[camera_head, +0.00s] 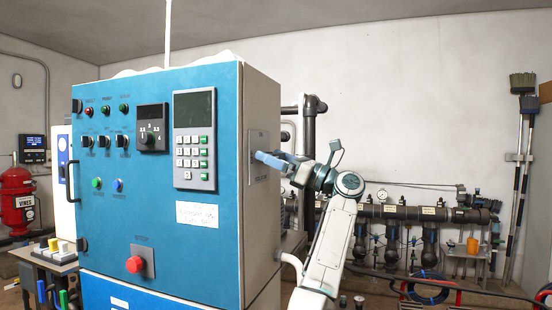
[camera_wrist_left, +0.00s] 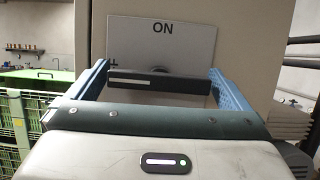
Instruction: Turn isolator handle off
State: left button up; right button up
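The isolator handle (camera_wrist_left: 160,80) is a dark horizontal bar in front of a grey plate (camera_wrist_left: 185,40) marked ON, in the left wrist view. The plate also shows on the cabinet's right side face in the head view (camera_head: 258,145). My left gripper (camera_head: 268,160) is at that plate. In the left wrist view its two blue fingers (camera_wrist_left: 161,82) stand wide apart, one at each end of the handle. The bar spans nearly the whole gap; I cannot tell whether the fingers touch its ends. In the head view my gripper hides the handle. My right gripper is not in view.
The blue cabinet front (camera_head: 155,220) carries buttons, a keypad (camera_head: 195,160) and a red stop button (camera_head: 135,264). Dark pipework (camera_head: 400,212) runs along the back wall at right. Green crates (camera_wrist_left: 30,120) stand at left in the left wrist view.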

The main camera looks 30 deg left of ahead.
pick_arm(q)
jog(key=b+v, duration=0.3)
jog(key=v, duration=0.7)
jog(key=shift+d+f, duration=0.15)
jog(key=shift+d, duration=0.2)
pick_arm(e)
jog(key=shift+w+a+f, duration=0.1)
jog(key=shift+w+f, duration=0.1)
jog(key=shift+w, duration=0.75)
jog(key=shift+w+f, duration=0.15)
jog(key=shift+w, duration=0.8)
pick_arm(q)
jog(key=shift+w+f, duration=0.1)
jog(key=shift+w, duration=0.05)
